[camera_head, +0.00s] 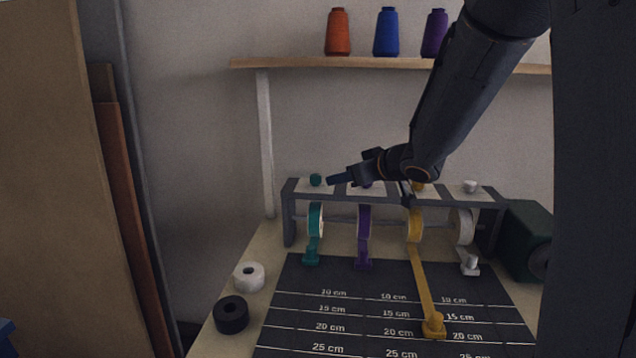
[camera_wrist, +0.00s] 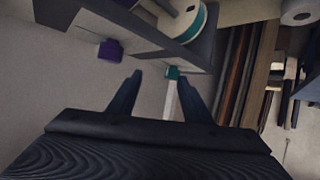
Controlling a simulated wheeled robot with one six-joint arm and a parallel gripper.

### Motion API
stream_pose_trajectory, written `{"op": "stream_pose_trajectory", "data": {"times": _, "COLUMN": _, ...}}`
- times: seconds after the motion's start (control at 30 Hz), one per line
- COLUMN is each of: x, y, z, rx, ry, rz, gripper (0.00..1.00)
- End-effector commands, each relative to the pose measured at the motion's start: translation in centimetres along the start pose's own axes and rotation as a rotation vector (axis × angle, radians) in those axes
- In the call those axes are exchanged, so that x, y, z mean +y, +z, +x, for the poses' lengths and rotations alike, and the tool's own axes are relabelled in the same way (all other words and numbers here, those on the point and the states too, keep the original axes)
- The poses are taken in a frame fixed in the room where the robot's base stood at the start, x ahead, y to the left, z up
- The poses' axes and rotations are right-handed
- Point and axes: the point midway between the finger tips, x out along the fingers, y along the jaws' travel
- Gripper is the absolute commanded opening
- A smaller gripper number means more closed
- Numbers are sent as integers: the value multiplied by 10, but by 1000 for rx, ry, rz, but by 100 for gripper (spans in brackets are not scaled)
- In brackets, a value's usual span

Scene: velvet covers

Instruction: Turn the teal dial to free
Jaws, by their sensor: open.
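The teal dial (camera_head: 316,180) is a small knob on top of the left end of the grey spool rack (camera_head: 289,215). My gripper (camera_head: 330,181) reaches in from the right at about rack-top height, its fingers pointing left, close to the dial. In the wrist view, my gripper (camera_wrist: 160,77) is open and empty. The teal dial (camera_wrist: 172,72) appears near the right fingertip; I cannot tell if they touch. The marks around the dial are too small to read. A teal ribbon spool (camera_head: 316,220) hangs below it.
A purple dial (camera_wrist: 110,50), yellow dial (camera_head: 418,187) and white dial (camera_head: 470,186) share the rack. Yellow ribbon (camera_head: 423,285) lies pulled out over the black measuring mat (camera_head: 300,308). White (camera_head: 249,276) and black (camera_head: 231,314) rolls stand at left. A shelf (camera_head: 300,64) holds thread cones above.

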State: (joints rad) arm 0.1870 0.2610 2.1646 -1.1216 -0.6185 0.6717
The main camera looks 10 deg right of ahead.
Motion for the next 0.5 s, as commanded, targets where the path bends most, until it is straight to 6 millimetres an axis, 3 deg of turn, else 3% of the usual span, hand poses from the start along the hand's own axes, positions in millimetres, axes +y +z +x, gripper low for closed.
{"op": "stream_pose_trajectory", "data": {"times": 0.2, "x": -11, "y": -10, "z": 11, "rx": 72, "ry": -161, "rz": -32, "gripper": 45}}
{"op": "stream_pose_trajectory", "data": {"times": 0.37, "x": -12, "y": -11, "z": 17, "rx": 79, "ry": -185, "rz": -32, "gripper": 45}}
{"op": "stream_pose_trajectory", "data": {"times": 0.5, "x": -13, "y": -12, "z": 35, "rx": 77, "ry": -181, "rz": -30, "gripper": 45}}
